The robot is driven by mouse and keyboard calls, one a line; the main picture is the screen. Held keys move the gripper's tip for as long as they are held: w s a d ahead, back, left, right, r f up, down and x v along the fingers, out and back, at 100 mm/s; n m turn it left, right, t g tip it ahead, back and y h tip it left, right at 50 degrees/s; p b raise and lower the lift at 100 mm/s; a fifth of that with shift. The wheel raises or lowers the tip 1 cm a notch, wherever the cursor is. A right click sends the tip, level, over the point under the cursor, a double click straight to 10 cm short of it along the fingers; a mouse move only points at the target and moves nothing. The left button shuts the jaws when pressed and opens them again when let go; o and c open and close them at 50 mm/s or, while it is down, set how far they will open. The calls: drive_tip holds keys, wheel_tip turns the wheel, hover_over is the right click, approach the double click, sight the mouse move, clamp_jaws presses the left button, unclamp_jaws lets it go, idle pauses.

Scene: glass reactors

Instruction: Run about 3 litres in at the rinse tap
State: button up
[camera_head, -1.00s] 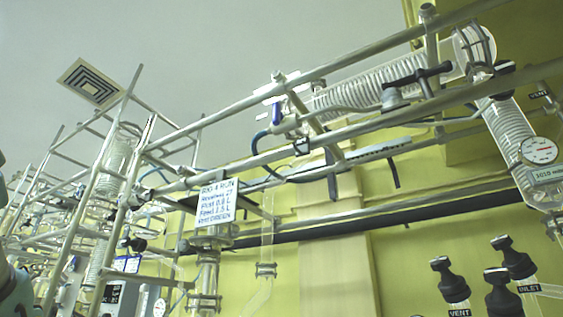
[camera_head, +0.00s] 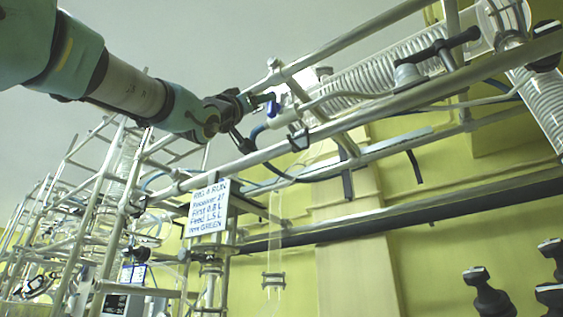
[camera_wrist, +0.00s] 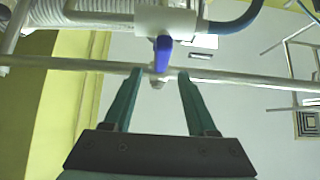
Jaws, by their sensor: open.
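The tap has a blue lever handle (camera_head: 271,107) on a pale valve body with a blue hose (camera_head: 256,132) at its left end. My gripper (camera_head: 256,101) reaches in from the upper left, its tip close beside the blue handle. In the wrist view, my gripper's two green fingers (camera_wrist: 160,76) are apart, with the blue handle (camera_wrist: 163,52) between and just beyond their tips. I cannot tell whether either finger touches it. The valve body (camera_wrist: 165,19) lies across the top of the wrist view. No tap label is readable.
Metal frame rails (camera_head: 360,115) run diagonally past the tap, and one rail (camera_wrist: 250,78) crosses right at my fingertips. A coiled glass condenser (camera_head: 375,75) lies to the right. A handwritten sign (camera_head: 208,208) hangs below. Black-capped valves (camera_head: 490,290) stand at lower right.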

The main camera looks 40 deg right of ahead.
sight(277, 100)
drive_tip(key=p+x, duration=0.5)
drive_tip(key=x, duration=0.4)
drive_tip(key=shift+w+d+r+p, duration=0.2)
drive_tip(key=shift+d+r+p, duration=0.1)
drive_tip(key=shift+d+p, duration=0.15)
clamp_jaws()
